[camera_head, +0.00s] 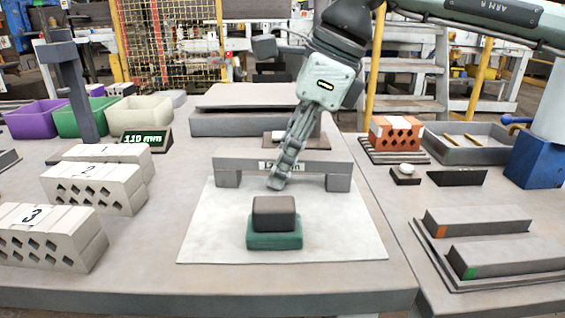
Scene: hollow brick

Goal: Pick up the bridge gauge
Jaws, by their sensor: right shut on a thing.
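The bridge gauge (235,165) is a grey bar with a block foot at each end and a partly covered white label on its front. It spans the back part of a pale mat (210,235) in the middle of the table. My right gripper (276,183) comes down from above at the middle of the bar and is shut on it; the fingers hide part of the label. I cannot tell whether its feet touch the mat. My left gripper is not in view.
A dark block (274,212) on a green base (274,240) stands on the mat in front of the gauge. Numbered hollow bricks (95,188) line the left. A stepped grey block (215,123) is behind. A tray with two bars (478,240) lies right.

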